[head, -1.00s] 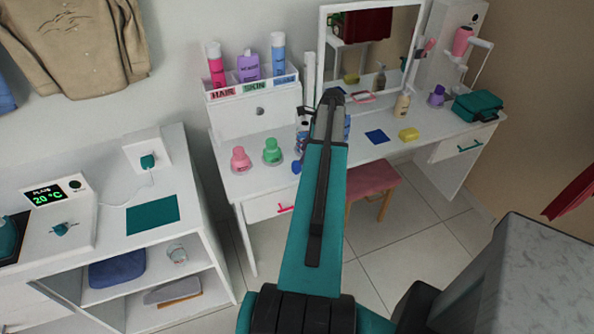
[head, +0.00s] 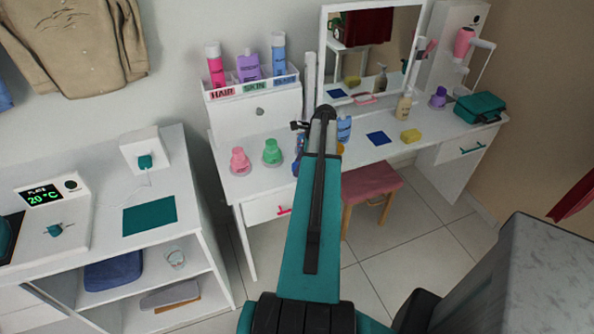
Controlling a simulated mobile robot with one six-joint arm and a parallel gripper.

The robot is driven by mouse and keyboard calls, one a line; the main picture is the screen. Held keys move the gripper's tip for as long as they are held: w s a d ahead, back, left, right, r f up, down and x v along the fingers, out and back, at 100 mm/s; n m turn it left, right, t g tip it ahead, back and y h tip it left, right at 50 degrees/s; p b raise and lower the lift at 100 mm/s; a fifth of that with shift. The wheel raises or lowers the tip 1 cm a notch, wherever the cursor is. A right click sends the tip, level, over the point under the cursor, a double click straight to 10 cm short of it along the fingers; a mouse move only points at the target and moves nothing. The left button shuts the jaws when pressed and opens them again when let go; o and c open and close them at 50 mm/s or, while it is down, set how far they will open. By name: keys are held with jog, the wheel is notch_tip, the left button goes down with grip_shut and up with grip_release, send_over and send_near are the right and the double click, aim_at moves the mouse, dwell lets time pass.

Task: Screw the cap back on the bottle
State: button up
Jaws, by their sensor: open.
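My gripper (head: 300,125) is at the far end of my teal arm, over the white dressing table (head: 222,190). It is open, with only a dark piece showing left of the arm tip; the rest is hidden. A blue bottle (head: 344,129) stands just right of the arm tip. Another blue item (head: 297,167) shows low at the arm's left edge, partly covered; I cannot tell whether it is a cap or part of a bottle. A small orange piece (head: 340,149) peeks out on the right. Contact between gripper and any item cannot be seen.
A pink bottle (head: 239,160) and a green bottle (head: 272,152) stand to the left. A caddy (head: 255,112) of tall bottles is behind them. A mirror (head: 368,50) stands at the back. A stool (head: 371,182) is below.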

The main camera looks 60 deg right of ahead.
jog(key=shift+c, duration=0.4)
jog(key=c, duration=1.1)
jog(key=shift+r, duration=0.1)
jog(key=shift+r+p, duration=0.35)
jog(key=shift+r, duration=0.05)
jog(key=shift+s+r+p, duration=0.1)
jog(key=shift+r+p, duration=1.15)
jog(key=shift+r, duration=0.8)
